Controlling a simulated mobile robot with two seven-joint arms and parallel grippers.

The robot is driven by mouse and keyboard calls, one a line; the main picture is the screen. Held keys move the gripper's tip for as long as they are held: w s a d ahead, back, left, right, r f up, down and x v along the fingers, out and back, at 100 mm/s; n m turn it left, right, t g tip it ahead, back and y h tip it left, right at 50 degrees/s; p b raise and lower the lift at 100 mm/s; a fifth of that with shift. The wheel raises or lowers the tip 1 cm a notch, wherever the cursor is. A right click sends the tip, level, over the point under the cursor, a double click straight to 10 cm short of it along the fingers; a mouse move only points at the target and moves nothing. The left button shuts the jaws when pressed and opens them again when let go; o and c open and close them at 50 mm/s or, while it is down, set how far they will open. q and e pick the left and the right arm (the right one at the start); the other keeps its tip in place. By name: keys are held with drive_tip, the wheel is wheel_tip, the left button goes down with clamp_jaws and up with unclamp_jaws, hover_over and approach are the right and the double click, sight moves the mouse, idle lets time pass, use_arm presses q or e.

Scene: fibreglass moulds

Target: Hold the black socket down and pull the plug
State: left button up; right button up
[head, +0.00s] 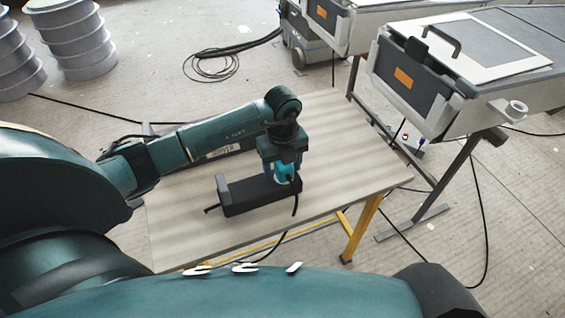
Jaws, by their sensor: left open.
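The black socket (245,197) is a long dark block lying on the wooden table, with a raised grey part at its left end. A teal plug (283,171) with a dark cord shows at the socket's right end and looks seated in it. My left gripper (284,168) points down right over the plug, its fingers at or around the plug. The fingertips are small and partly hidden, so contact with the plug is unclear. My right gripper is out of view.
The pale wooden table (340,150) has yellow legs and free room right of and behind the socket. A grey machine (460,65) stands beyond its right edge. Cables lie on the floor (215,65), and grey drums (75,40) stand at the far left.

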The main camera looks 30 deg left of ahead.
use_arm(q)
clamp_jaws()
idle(0.5)
